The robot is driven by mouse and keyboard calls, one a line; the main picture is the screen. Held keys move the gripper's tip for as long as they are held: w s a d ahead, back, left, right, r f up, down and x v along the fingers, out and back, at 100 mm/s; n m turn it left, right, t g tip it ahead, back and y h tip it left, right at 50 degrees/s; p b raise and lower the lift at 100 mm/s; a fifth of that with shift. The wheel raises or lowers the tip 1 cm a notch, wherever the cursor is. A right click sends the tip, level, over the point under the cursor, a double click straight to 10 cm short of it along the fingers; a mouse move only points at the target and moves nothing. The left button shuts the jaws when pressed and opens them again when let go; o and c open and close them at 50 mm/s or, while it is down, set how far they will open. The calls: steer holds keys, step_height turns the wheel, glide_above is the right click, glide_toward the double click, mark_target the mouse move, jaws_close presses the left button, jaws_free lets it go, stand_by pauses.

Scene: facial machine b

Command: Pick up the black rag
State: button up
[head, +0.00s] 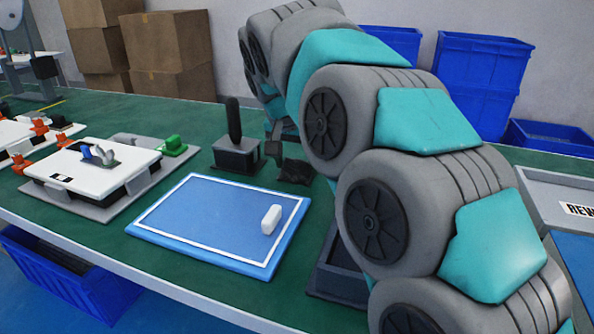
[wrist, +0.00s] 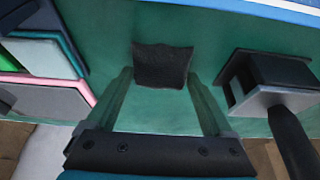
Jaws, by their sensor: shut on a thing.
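The black rag (wrist: 163,66) shows in the wrist view as a small dark cloth between the two fingertips of my gripper (wrist: 161,76). The fingers touch it at its left and right edges, so my gripper is shut on it. Green table surface shows around the rag; I cannot tell how far it is above the table. In the head view the rag (head: 296,171) is a dark shape on the far side of the blue mat, next to the black-handled tool's holder. My arm hides most of the gripper there.
A grey holder (head: 236,158) with an upright black handle stands close by; the holder (wrist: 268,84) is right of the rag in the wrist view. The blue mat (head: 190,215) bears a white block (head: 271,219). A white device (head: 92,168) and a green piece (head: 174,146) lie left.

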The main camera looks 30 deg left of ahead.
mark_target(297, 160)
steer(key=shift+c, duration=0.7)
steer(key=shift+r, duration=3.5)
steer(key=s+b, duration=0.1)
steer(key=s, duration=0.5)
steer(key=s+d+b, duration=0.1)
steer(key=s, duration=0.5)
steer(key=s+d+b, duration=0.1)
steer(key=s, duration=0.5)
steer(key=shift+b, duration=0.4)
